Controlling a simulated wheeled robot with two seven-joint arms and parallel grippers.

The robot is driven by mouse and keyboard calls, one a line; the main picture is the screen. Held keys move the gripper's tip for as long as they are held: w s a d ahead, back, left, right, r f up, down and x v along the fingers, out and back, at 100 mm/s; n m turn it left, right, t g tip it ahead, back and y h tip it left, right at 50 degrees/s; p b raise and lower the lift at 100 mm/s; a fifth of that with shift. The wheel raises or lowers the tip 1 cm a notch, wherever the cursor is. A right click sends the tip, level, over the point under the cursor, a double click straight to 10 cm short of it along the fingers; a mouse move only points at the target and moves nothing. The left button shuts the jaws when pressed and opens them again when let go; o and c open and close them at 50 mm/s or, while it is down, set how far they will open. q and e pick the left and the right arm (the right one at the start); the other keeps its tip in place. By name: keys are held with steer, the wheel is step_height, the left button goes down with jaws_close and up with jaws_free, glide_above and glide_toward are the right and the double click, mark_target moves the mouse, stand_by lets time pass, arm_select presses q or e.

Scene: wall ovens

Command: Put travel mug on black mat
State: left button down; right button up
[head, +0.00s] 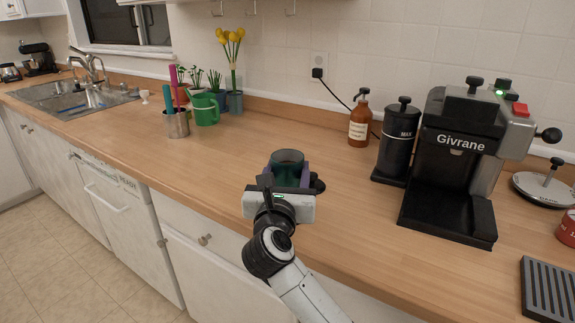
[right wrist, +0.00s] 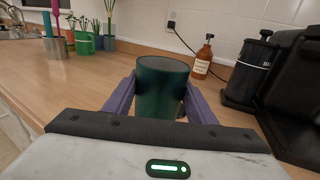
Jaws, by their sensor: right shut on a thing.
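The travel mug (head: 287,158) is a dark green, open-topped cup, upright at the front middle of the counter in the head view. My right gripper (head: 289,172) is shut on it, with a purple finger on each side. The right wrist view shows the mug (right wrist: 160,88) between the two fingers. I cannot tell whether its base touches the counter. A black ribbed mat (head: 551,292) lies at the lower right of the head view, cut off by the frame edge. My left gripper is not in view.
A black Givrane coffee machine (head: 460,150) stands between mug and mat, with a black grinder (head: 398,140) and brown bottle (head: 359,122) behind. A red can (head: 567,230) and a round metal scale (head: 543,190) are near the mat. Green pots (head: 205,110) stand left. The counter (head: 350,215) right of the mug is clear.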

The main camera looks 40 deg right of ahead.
steer(key=shift+r, duration=0.1)
steer(key=o, duration=1.7)
steer(key=shift+c, duration=0.2)
